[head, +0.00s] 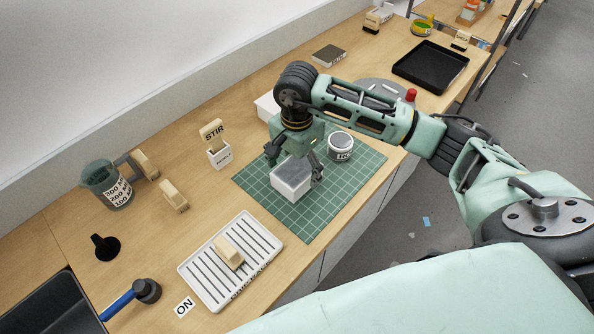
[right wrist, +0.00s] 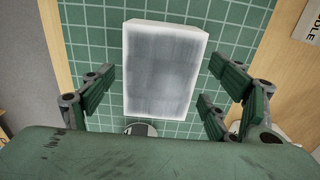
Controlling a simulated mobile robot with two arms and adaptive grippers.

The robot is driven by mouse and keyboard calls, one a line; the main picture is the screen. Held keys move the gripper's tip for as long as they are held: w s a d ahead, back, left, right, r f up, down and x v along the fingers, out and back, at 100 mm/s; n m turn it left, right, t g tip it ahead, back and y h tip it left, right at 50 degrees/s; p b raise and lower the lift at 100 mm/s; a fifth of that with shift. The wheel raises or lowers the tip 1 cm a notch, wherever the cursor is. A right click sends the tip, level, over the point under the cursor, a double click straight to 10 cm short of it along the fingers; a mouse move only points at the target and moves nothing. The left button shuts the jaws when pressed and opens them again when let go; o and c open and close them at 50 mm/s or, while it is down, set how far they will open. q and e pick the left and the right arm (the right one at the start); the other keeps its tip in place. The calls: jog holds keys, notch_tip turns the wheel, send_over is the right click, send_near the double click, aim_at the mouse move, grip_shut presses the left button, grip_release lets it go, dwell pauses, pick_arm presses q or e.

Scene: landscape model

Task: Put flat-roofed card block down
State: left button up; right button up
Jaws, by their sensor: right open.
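The flat-roofed card block (head: 292,180) is a white box with a grey top. It rests on the green gridded cutting mat (head: 334,205). In the right wrist view the block (right wrist: 163,68) lies ahead of the palm, with the mat (right wrist: 100,45) around it. My right gripper (head: 295,168) is over the block with its fingers spread on either side. In the right wrist view the fingers of the right gripper (right wrist: 158,88) are apart, with gaps between them and the block. My left gripper is not in view.
A white pot (head: 341,147) stands on the mat just right of the gripper. A white box (head: 267,106) is behind it. A STIR block in a holder (head: 219,155), a jug (head: 106,185) and a slotted white rack (head: 214,285) stand to the left. A black tray (head: 430,66) lies at back right.

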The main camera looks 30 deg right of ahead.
aim_at(297, 169)
notch_tip(297, 169, up, 10)
jog(key=b, duration=0.2)
jog(key=shift+b, duration=0.3)
dwell(0.3)
